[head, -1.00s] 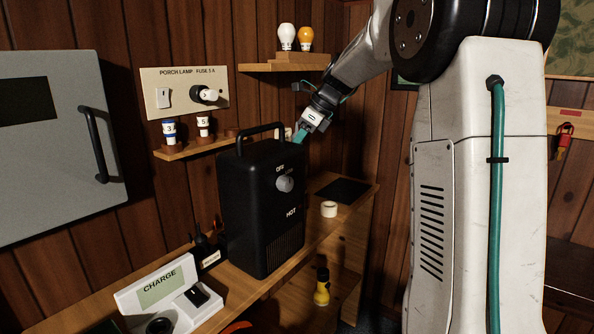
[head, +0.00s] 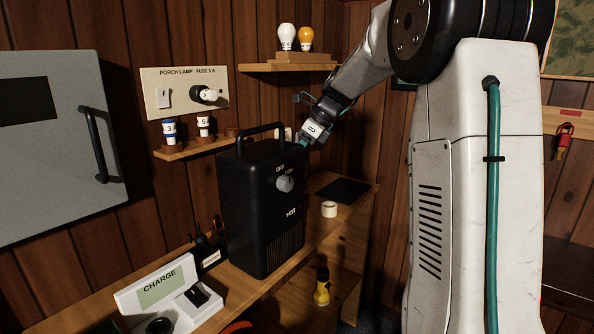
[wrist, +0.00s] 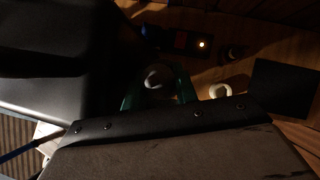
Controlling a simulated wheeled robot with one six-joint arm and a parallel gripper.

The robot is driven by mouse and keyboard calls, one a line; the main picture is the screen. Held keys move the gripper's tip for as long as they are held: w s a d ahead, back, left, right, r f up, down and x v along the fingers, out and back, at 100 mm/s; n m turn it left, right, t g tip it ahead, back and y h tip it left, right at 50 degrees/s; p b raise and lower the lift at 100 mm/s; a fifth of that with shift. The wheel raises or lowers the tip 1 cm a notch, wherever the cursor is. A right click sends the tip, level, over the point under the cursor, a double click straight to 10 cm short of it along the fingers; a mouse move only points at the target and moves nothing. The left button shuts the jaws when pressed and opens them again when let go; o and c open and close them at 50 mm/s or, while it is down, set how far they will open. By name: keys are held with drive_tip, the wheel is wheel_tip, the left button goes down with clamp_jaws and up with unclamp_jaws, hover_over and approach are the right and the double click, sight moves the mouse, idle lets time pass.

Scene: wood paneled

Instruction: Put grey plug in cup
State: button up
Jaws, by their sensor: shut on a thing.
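My gripper (head: 303,140) is behind the top right of the black heater in the head view, pointing down, its green fingertips partly hidden by the heater. In the wrist view the green fingers are on both sides of a rounded grey thing, which looks like the grey plug (wrist: 156,78), and are shut on it. The plug cannot be made out in the head view. A short white round thing with an open top (head: 329,209) stands on the bench right of the heater. It may be the cup. It also shows in the wrist view (wrist: 219,91), right of the fingers and apart from them.
The tall black heater (head: 262,210) with a handle stands close to my gripper. A dark mat (head: 342,190) lies behind the white round thing. A wall shelf (head: 185,151) with fuses is at the left, and a charger (head: 165,300) stands at the front.

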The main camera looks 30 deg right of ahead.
drive_tip(key=shift+s+f, duration=0.1)
drive_tip(key=shift+f, duration=0.5)
idle(0.3)
drive_tip(key=shift+f, duration=0.3)
drive_tip(key=shift+s, duration=0.1)
drive_tip(key=o, duration=1.1)
drive_tip(key=shift+f, duration=0.1)
drive_tip(key=shift+o, duration=0.2)
drive_tip(key=v, duration=0.9)
drive_tip(key=shift+w, duration=0.45)
drive_tip(key=shift+r, duration=0.25)
